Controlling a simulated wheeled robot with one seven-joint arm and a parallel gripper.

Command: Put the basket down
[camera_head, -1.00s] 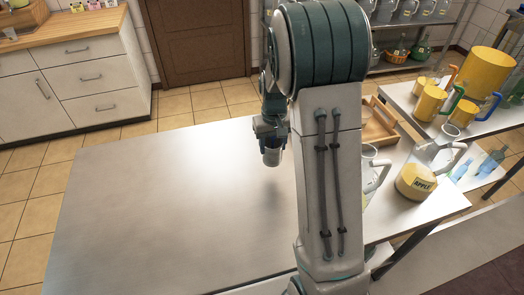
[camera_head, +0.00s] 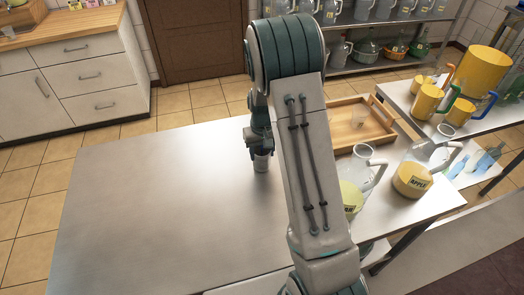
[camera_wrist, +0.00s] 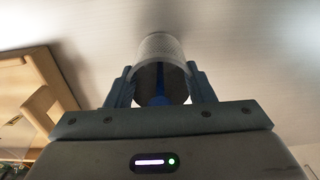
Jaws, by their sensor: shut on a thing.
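A small pale basket (camera_head: 261,164), shaped like a cup, is held upright at the end of my arm over the steel table (camera_head: 150,200). In the wrist view the basket (camera_wrist: 161,47) has a mesh-like wall and sits between the two dark fingers of my gripper (camera_wrist: 160,85). My gripper (camera_head: 261,148) is shut on it. The basket's lower end is at or very near the table top; I cannot tell whether it touches. My arm hides part of the table to the right.
A wooden tray (camera_head: 388,123) with a small clear cup in it stands to the right. The table's left and middle are clear.

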